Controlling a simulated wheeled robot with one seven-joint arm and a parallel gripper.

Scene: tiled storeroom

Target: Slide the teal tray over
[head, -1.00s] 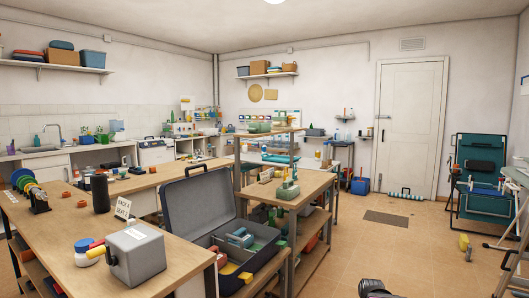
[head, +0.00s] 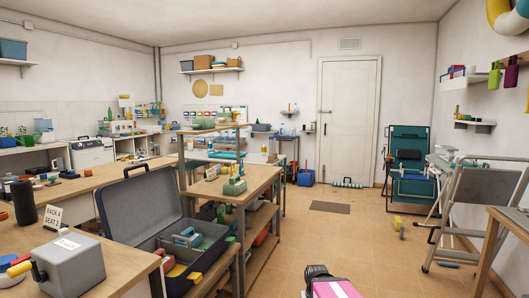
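I cannot make out the teal tray for certain. A flat teal item (head: 225,155) shows on the far side of the room, behind the raised shelf of the middle workbench (head: 262,178). It is partly hidden and too small to tell whether it is a tray.
An open dark case (head: 143,208) with loose items stands left of the middle workbench. A grey box (head: 70,268) sits on the near-left table. A black and pink object (head: 335,289) is at the bottom edge. A stepladder (head: 478,205) stands right. The tiled floor is open ahead.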

